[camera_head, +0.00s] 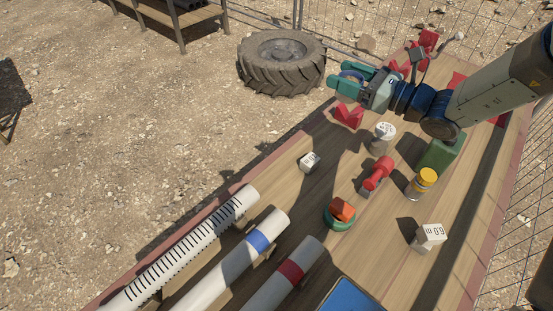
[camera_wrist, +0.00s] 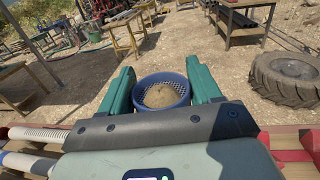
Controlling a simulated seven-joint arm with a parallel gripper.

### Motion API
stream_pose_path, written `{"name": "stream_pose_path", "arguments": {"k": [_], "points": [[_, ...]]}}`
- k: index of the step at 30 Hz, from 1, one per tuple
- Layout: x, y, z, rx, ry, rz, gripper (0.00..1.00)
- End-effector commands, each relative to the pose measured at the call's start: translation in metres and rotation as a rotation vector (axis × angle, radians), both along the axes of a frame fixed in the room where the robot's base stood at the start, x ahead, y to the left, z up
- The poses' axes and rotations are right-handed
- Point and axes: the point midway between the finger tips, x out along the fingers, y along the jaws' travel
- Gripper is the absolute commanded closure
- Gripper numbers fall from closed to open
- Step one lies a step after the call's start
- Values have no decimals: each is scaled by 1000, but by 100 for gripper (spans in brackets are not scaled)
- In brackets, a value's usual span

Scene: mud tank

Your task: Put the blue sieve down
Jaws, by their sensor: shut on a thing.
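My gripper (camera_head: 347,80) has green fingers and is shut on the blue sieve (camera_head: 352,74). In the head view the sieve is mostly hidden by the fingers. In the wrist view the round sieve (camera_wrist: 180,101) sits between the two green fingers of my gripper (camera_wrist: 161,73), with its open side facing the camera. A tan patch shows inside it; I cannot tell whether this is mud or the ground seen through the mesh. The gripper is raised near the far left edge of the wooden table (camera_head: 318,215), and a red V-shaped holder (camera_head: 348,116) shows just below it in the head view.
The table holds a white-topped cylinder (camera_head: 383,137), a red-handled tool (camera_head: 376,174), a yellow-topped can (camera_head: 421,183), an orange block (camera_head: 342,210) in a green ring, white blocks (camera_head: 430,235), a green box (camera_head: 441,153) and long tubes (camera_head: 236,262). A tyre (camera_head: 281,64) lies on the ground beyond.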

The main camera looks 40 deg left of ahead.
Motion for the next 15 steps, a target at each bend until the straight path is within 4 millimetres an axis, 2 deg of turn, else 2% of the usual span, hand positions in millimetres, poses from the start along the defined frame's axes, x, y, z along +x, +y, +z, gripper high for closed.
{"name": "stream_pose_path", "arguments": {"k": [1, 6, 12, 15], "points": [[-19, 18, -18, 2, 7, 85, 69], [-81, 57, -70, 1, 5, 343, 69], [-140, 76, -115, 0, 3, 560, 69], [-156, 80, -128, 1, 2, 619, 69]]}}
